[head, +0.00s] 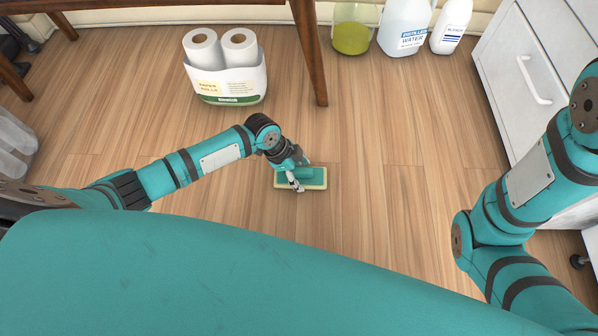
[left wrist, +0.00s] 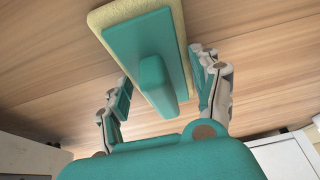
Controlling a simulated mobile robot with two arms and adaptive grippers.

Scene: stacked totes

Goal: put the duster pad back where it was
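The duster pad (head: 317,182) lies on the wooden floor in the middle of the head view. It is a flat pad with a pale yellow base, a teal top and a raised teal grip block; it also shows large in the left wrist view (left wrist: 150,72). My left gripper (head: 296,180) is over the pad and hides part of it. In the left wrist view the gripper (left wrist: 160,95) is open, with one finger on each side of the grip block and gaps visible between. My right arm is at the right of the head view; its gripper is out of frame.
A pack of paper rolls (head: 226,85) stands behind the pad to the left, beside a wooden leg (head: 309,55). A yellow-green container (head: 351,35), a water jug (head: 403,28) and a white bottle (head: 451,25) stand at the back. A white cabinet (head: 530,85) is right. Floor around the pad is clear.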

